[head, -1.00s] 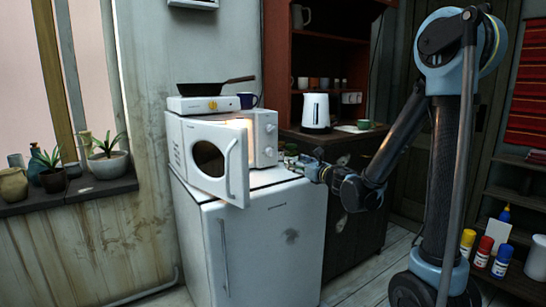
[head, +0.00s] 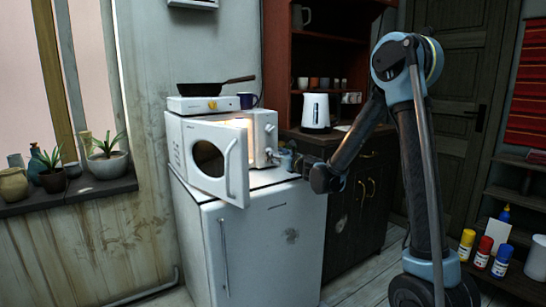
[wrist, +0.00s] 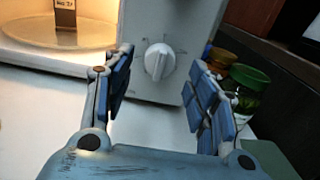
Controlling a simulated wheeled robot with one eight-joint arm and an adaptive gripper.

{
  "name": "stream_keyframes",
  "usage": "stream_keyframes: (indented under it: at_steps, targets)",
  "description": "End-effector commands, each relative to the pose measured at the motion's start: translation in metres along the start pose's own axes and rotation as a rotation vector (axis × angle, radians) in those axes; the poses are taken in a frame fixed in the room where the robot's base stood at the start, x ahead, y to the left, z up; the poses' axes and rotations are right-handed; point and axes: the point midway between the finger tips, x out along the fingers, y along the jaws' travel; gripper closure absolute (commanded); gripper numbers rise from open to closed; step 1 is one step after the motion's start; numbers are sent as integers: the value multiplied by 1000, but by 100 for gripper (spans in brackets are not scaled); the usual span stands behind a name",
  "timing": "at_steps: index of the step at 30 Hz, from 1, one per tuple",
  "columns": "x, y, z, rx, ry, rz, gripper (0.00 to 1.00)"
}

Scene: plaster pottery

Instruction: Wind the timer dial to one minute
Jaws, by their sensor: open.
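The white microwave (head: 208,128) stands on the fridge with its door (head: 236,178) swung open and its inside lit. Its front panel carries two dials, one above the other. The lower dial (head: 269,153) is white and shows large in the wrist view (wrist: 160,60), its ridge near upright with a slight tilt. I cannot read its markings. My gripper (head: 280,158) is just in front of the panel at the lower dial's height. Its blue-padded fingers are open, one on each side of the dial, with clear gaps and no contact visible.
The open door juts out left of my gripper. Inside the microwave, a glass turntable (wrist: 60,32) bears a brown labelled object (wrist: 65,14). A white kettle (head: 316,110) is on the cabinet behind.

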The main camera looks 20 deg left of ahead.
Motion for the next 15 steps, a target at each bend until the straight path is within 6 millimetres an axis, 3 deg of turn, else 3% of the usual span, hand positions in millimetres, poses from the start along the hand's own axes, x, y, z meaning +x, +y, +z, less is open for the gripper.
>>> stream_keyframes:
  at_steps: [6,15]
  targets:
    - [23,0,0,0,0,-1,47]
    - [28,0,0,0,0,-1,47]
